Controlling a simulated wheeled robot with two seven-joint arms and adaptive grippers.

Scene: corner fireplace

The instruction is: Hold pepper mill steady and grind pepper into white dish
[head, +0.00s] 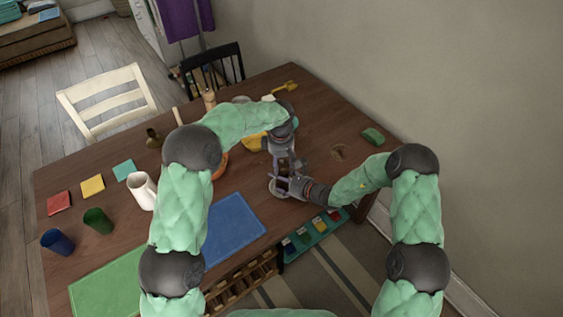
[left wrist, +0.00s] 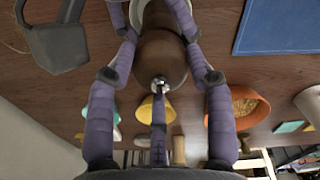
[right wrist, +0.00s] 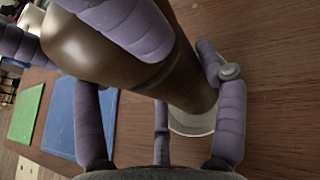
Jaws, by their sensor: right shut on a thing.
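The brown pepper mill (left wrist: 157,57) stands between my grippers, with a small metal nut on its rounded top. In the right wrist view its dark body (right wrist: 178,80) runs down to the white dish (right wrist: 192,122), which is partly hidden behind it. The dish also shows in the head view (head: 272,188). My right gripper (head: 287,184) is shut on the mill's lower body, coming from the right.
A yellow bowl (left wrist: 148,109) and an orange bowl (left wrist: 243,108) stand near the mill. A green block (head: 373,136) lies at the right edge. The table right of the mill is mostly clear.

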